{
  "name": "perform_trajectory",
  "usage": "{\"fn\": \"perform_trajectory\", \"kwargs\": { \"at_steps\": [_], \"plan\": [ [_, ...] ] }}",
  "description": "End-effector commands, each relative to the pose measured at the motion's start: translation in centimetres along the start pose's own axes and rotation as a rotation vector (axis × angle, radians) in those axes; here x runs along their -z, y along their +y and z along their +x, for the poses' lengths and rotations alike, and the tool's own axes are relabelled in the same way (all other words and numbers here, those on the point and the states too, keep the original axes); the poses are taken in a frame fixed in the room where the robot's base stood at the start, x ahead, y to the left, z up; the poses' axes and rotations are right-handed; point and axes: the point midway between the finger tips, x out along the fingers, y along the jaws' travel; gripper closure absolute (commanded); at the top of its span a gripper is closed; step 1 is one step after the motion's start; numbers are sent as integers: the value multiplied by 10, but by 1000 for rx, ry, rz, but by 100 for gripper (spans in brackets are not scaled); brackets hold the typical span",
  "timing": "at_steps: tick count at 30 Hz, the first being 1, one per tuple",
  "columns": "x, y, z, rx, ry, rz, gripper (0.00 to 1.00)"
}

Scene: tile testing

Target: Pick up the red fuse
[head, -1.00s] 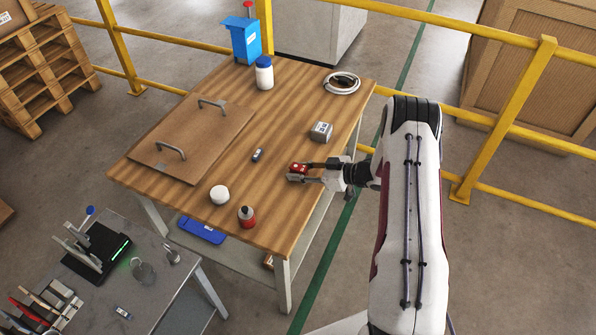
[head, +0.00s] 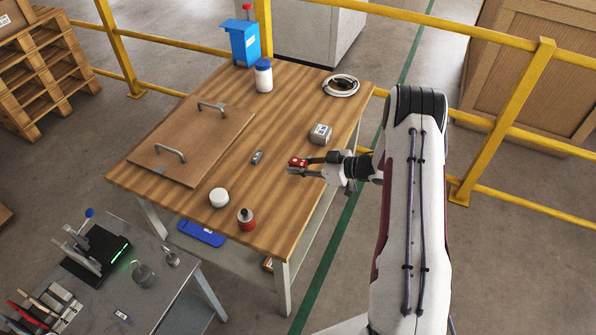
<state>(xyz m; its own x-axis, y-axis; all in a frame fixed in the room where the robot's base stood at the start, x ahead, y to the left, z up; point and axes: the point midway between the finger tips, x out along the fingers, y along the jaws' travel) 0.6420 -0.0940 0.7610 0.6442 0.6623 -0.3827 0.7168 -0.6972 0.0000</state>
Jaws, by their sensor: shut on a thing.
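The red fuse (head: 298,161) is a small red block with a pale mark, over the right part of the wooden table. My gripper (head: 299,167) reaches in from the right and is shut on the red fuse. The fuse seems to be held a little above the tabletop, though the gap is hard to see. The fingers hide part of the fuse.
A grey box (head: 320,134) sits just behind the gripper. A small dark grey block (head: 257,157) lies to its left.

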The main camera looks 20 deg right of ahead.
Motion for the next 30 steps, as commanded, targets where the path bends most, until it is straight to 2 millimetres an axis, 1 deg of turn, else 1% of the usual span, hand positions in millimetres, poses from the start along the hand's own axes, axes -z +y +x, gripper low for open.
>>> {"fn": "perform_trajectory", "kwargs": {
  "at_steps": [1, 7, 12, 15, 21, 30],
  "plan": [
    [8, 0, -3, -1, 1, -3, 100],
    [30, 0, -12, 0, 1, -3, 100],
    [46, 0, -19, 0, 0, -2, 100],
    [52, 0, -22, 0, 0, -1, 100],
    [58, 0, -24, 0, 0, -1, 100],
    [58, 0, -24, 0, 0, 0, 100]
  ]
}}
